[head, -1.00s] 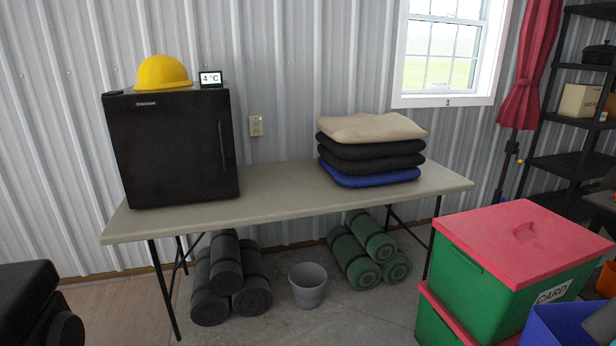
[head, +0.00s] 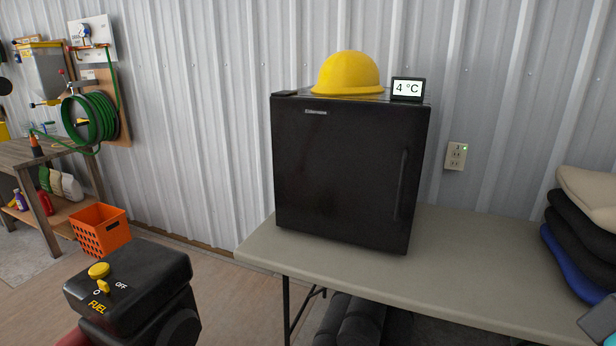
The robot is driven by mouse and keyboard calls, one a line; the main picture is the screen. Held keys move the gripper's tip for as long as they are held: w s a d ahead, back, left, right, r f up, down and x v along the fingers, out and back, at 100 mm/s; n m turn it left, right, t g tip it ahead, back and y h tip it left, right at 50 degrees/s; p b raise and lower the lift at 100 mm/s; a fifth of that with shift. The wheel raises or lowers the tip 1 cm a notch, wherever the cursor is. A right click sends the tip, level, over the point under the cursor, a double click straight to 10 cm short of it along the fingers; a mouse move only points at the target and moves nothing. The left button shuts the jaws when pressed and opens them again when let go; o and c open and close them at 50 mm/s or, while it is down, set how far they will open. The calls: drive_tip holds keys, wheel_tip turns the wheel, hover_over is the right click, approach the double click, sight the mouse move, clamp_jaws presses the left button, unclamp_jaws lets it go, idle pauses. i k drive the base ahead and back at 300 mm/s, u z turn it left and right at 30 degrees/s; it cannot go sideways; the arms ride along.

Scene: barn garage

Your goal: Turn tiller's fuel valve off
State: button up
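The tiller's black housing (head: 150,285) shows at the lower left of the head view, cut off by the bottom edge. On its top is a yellow round cap (head: 99,270). Just in front of it is a small yellow fuel valve lever (head: 104,287). The lever sits between an "OFF" mark on its right and a mark starting with "O" on its left, which it seems to partly cover. A yellow "FUEL" label (head: 98,308) is below. I cannot tell the lever's exact setting.
A folding table (head: 470,270) with a black mini fridge (head: 345,175) stands right of the tiller. An orange crate (head: 98,232) and a wooden workbench (head: 45,205) are at the left. Floor between crate and table looks clear.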

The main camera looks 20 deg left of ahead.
sight(103, 286)
drive_tip(key=u, duration=1.05)
drive_tip(key=i, duration=1.1)
drive_tip(key=u, duration=1.25)
drive_tip(key=i, duration=0.25)
drive_tip(key=z, duration=0.05)
